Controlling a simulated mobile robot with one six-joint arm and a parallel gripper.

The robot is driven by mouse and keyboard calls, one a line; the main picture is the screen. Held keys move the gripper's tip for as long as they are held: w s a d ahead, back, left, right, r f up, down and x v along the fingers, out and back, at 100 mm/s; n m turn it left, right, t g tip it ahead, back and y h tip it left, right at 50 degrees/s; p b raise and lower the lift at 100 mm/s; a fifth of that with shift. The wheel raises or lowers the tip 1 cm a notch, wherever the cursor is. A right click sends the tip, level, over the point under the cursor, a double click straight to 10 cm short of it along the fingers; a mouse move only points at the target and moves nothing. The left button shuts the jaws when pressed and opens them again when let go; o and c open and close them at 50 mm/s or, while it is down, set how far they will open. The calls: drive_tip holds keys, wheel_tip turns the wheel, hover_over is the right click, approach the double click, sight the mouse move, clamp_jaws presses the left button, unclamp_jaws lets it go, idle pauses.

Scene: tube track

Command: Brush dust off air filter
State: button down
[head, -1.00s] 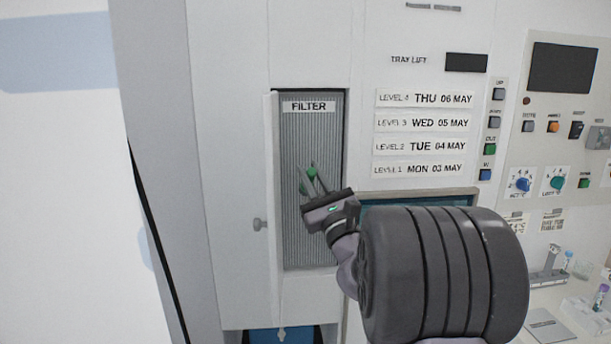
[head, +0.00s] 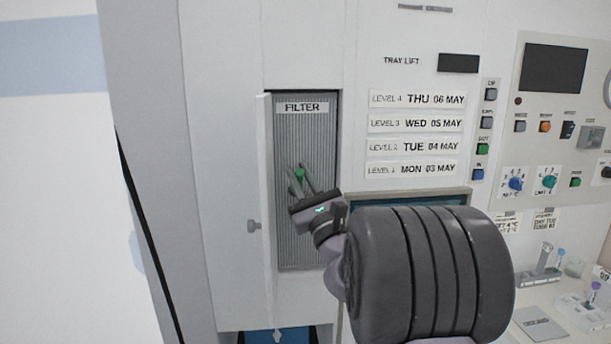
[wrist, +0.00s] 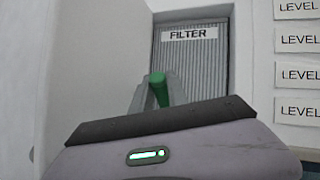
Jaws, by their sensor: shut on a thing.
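The air filter (head: 318,140) is a tall grey ribbed panel in a recess of the white cabinet, under a FILTER label. It also shows in the wrist view (wrist: 205,70), ahead of my gripper. My gripper (head: 304,180) is in front of the filter's middle, shut on a green-handled thing, seemingly the brush (head: 299,173). Its green part also shows between the fingers in the wrist view (wrist: 159,88). Its bristles are hidden, and I cannot tell whether it touches the filter. No dust can be made out on the ribs.
The narrow open filter door (head: 265,190) stands out along the recess's left side, close to my gripper. Level labels (head: 416,122) and buttons (head: 482,148) are to the right. A bench with tubes (head: 550,290) is at lower right.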

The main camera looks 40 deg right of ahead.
drive_tip(key=shift+w+a, duration=0.3)
drive_tip(key=shift+a, duration=0.15)
drive_tip(key=s+d, duration=0.2)
drive_tip(key=d, duration=0.1)
drive_tip(key=shift+d, duration=0.1)
idle(0.4)
drive_tip(key=w+a+f+b, duration=0.2)
drive_tip(key=a+f+b, duration=0.1)
drive_tip(key=f+b, duration=0.1)
drive_tip(key=shift+f+b, duration=0.4)
drive_tip(key=shift+f, duration=0.4)
idle(0.5)
